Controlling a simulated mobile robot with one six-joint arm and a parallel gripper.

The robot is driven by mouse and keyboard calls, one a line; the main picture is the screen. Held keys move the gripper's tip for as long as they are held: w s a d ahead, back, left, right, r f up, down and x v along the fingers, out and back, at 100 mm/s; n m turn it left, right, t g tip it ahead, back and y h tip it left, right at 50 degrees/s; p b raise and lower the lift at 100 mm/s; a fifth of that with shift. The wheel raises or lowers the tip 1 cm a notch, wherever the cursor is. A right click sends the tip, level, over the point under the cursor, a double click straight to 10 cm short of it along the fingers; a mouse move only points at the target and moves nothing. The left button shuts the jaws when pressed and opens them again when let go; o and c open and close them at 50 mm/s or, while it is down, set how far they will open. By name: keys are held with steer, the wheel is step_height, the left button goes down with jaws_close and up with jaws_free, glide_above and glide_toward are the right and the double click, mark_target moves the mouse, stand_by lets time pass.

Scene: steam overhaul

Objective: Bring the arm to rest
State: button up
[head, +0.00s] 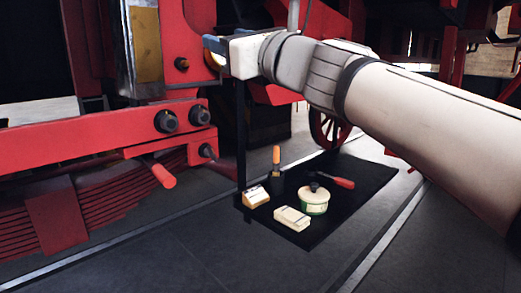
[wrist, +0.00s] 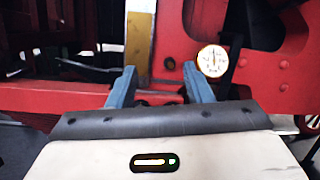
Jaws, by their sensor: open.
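My arm reaches in from the right in the head view, and my gripper (head: 212,46) is at its far end, in front of the red locomotive frame (head: 110,133). In the wrist view the two blue-grey fingers of my gripper (wrist: 158,84) stand apart with nothing between them. Beyond them is the red frame (wrist: 178,50) with a yellow-brown plate (wrist: 138,40). I cannot tell the exact distance from the fingers to the frame.
A round gauge (wrist: 212,61) is right of the fingers. Grey floor in front is clear.

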steer(key=w+d+f+m+t+h+p, duration=0.1)
steer(key=w+d+f+m+h, duration=0.2)
steer(key=m, duration=0.4)
steer(key=w+d+f+m+t+h+p, duration=0.1)
steer(key=w+d+f+m+h+p, duration=0.1)
steer(key=d+m+h, duration=0.4)
steer(key=s+d+f+m+g+h+p, duration=0.1)
steer(key=d+f+m+g+h+p, duration=0.15)
steer(key=d+f+m, duration=0.4)
steer(key=s+d+f+m+g+h+p, duration=0.1)
steer(key=d+f+m+g+h+p, duration=0.15)
steer(key=f+m, duration=0.75)
steer(key=s+d+f+m+g+p, duration=0.1)
steer(key=s+f+m+g+p, duration=0.2)
steer(key=s+f+m+g, duration=0.7)
steer(key=s+f+m, duration=0.4)
steer(key=s+m, duration=0.3)
steer(key=shift+d+f, duration=0.2)
steer(key=shift+d, duration=0.1)
